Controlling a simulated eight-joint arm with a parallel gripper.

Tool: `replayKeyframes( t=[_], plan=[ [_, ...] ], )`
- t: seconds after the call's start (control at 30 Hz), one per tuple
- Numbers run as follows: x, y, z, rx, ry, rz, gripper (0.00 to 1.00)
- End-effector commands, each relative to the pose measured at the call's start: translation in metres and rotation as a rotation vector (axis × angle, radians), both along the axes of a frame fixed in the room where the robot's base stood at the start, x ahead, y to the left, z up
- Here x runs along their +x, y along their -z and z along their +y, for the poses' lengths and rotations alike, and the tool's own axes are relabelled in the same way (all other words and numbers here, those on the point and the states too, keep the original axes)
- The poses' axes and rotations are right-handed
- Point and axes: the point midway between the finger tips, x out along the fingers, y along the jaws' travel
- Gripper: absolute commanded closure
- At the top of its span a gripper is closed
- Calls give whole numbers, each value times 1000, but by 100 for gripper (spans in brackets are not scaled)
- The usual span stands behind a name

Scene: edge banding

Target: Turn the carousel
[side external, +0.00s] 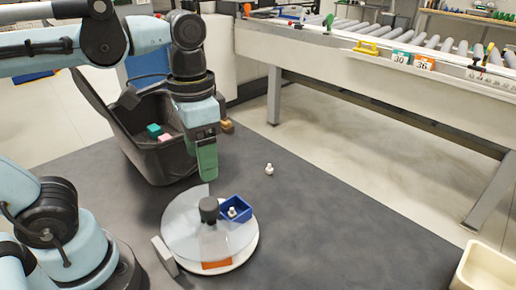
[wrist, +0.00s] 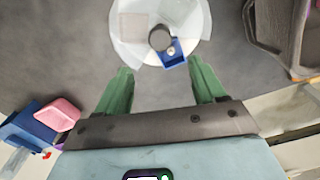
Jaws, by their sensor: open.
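The carousel (side external: 185,235) is a round white turntable with a clear cover and a dark central knob (side external: 209,209). A blue bin (side external: 236,209) with a small white piece in it sits on the carousel at the right; an orange patch (side external: 217,265) shows at its front. In the wrist view the carousel (wrist: 192,20) is at the top, with the knob (wrist: 160,38) and the blue bin (wrist: 174,56) below it. My gripper (wrist: 160,78) has green fingers, spread apart with nothing between them. In the side view my gripper (side external: 207,170) hangs above and behind the carousel, apart from it.
A black crate (side external: 125,125) with teal and pink blocks stands behind at the left. A small white piece (side external: 269,169) lies on the dark mat to the right. A cream tray (side external: 485,270) is at the lower right, and a roller conveyor (side external: 400,85) runs along the back. The mat's right side is mostly clear.

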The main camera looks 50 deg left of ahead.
Motion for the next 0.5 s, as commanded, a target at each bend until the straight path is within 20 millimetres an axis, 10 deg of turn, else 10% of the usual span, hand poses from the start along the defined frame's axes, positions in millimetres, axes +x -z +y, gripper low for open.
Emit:
replayKeyframes(
  t=[0.5],
  plan=[
    [0, 69, 0, -1, -2, -4, 31]
  ],
)
